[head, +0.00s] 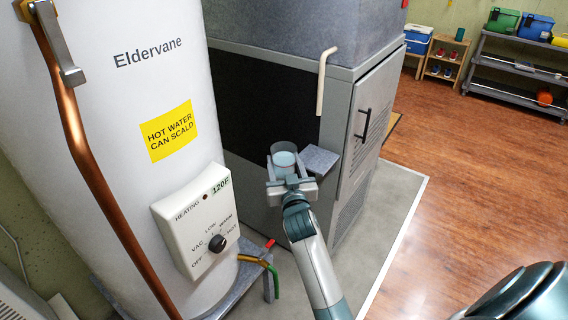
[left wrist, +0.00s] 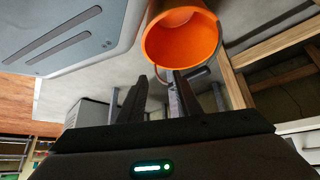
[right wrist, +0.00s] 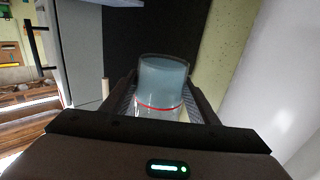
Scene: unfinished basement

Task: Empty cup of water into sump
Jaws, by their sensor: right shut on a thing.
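My right gripper (head: 291,187) is shut on a clear cup (head: 283,148), holding it in the air in front of the dark furnace opening. In the head view the cup looks about upright, with pale bluish water (head: 284,159) inside. The right wrist view shows the cup (right wrist: 163,78) between both fingers of the right gripper (right wrist: 165,100), with a red line around it. My left gripper (left wrist: 158,95) shows only in the left wrist view; its fingers are apart with nothing clearly between them. I cannot make out a sump in any view.
A white water heater (head: 130,110) with a copper pipe (head: 85,160) stands left. A grey furnace cabinet (head: 350,150) is behind the cup, with a small grey ledge (head: 318,158) beside it. An orange bucket (left wrist: 182,38) is close beyond my left fingers. Wooden floor (head: 450,170) is clear at right.

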